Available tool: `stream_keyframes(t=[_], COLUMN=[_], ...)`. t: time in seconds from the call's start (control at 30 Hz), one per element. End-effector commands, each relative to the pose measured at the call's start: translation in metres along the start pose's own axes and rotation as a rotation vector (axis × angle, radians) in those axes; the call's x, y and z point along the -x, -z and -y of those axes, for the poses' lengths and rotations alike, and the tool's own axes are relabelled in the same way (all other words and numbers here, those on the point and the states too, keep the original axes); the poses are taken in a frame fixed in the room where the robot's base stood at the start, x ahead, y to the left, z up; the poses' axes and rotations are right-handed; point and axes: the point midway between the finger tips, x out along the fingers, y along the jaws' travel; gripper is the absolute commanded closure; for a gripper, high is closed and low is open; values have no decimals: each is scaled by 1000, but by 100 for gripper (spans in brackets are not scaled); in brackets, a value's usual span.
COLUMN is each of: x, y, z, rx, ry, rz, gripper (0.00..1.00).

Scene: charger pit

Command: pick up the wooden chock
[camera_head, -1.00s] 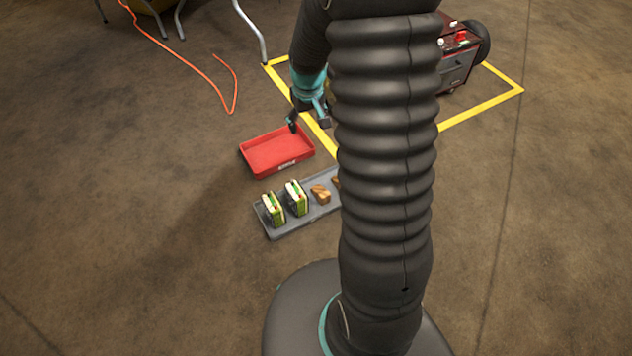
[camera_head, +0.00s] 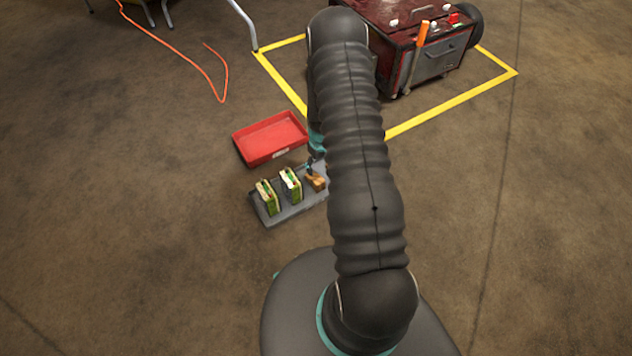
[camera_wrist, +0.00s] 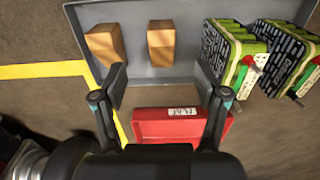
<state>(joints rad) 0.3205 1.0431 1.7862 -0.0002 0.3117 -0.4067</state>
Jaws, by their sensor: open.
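Two wooden chocks lie on a grey tray (camera_wrist: 185,12). In the wrist view one chock (camera_wrist: 104,44) is at the left and another chock (camera_wrist: 161,43) is nearer the middle. In the head view one chock (camera_head: 316,183) shows beside my arm; the other is hidden behind the arm. My gripper (camera_wrist: 167,88) is open and empty, with its two fingers apart. In the wrist view the chocks appear beyond the fingertips, and the nearer-middle chock lines up between them. In the head view my gripper (camera_head: 313,165) is close to the visible chock, partly covered by my arm.
A dark red machine (camera_head: 425,45) stands inside a yellow floor line (camera_head: 455,103). An orange cable (camera_head: 190,60) lies at the back left.

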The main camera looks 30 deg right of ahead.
Motion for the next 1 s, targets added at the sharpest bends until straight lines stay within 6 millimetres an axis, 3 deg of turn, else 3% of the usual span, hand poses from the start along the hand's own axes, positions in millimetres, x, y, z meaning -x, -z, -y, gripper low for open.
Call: stream_keyframes(t=[0.3,0.57,0.83,1.0], x=[-57,-73,-109,-121], y=[-1,-1,-4,-3], z=[1,1,3,2], rx=[0,0,0,0], ry=[1,0,1,0], rz=[2,1,2,0], gripper=[27,27,27,27])
